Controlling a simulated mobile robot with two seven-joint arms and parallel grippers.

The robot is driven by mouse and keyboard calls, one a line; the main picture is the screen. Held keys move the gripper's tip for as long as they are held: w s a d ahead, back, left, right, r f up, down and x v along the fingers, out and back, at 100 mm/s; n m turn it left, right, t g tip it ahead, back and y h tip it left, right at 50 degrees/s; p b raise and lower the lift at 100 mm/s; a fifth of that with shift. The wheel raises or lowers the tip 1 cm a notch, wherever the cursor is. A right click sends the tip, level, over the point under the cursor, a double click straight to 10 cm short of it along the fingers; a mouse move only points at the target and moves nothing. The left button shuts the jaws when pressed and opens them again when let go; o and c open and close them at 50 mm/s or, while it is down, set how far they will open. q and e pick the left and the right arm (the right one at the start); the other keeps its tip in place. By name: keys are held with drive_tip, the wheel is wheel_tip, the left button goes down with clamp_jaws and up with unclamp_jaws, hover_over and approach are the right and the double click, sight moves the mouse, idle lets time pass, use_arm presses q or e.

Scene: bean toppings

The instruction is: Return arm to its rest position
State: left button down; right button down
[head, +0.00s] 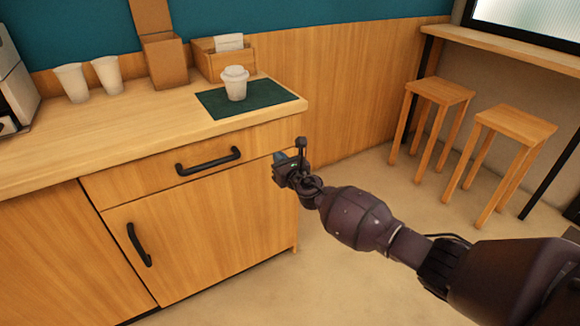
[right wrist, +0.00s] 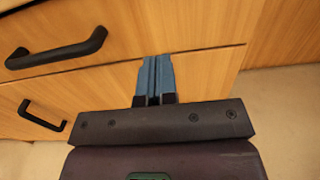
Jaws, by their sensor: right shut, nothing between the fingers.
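My right gripper (head: 282,158) is shut and empty. In the head view it is in front of the wooden counter's right end, below the countertop and right of the drawer handle (head: 208,161). In the right wrist view its blue fingers (right wrist: 155,78) are together, with the cabinet front behind them. My right arm reaches in from the lower right of the head view. My left gripper is not in view.
A lidded white cup (head: 235,83) stands on a dark green mat (head: 265,93) on the countertop (head: 150,120). Two white cups (head: 107,75) stand further left. Two wooden stools (head: 510,124) stand at the right. Open floor (head: 340,270) lies right of the counter.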

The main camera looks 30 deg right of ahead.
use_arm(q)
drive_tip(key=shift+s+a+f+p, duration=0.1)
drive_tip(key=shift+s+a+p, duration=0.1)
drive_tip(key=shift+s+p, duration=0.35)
use_arm(e)
drive_tip(key=s, duration=0.4)
drive_tip(key=shift+s, duration=0.3)
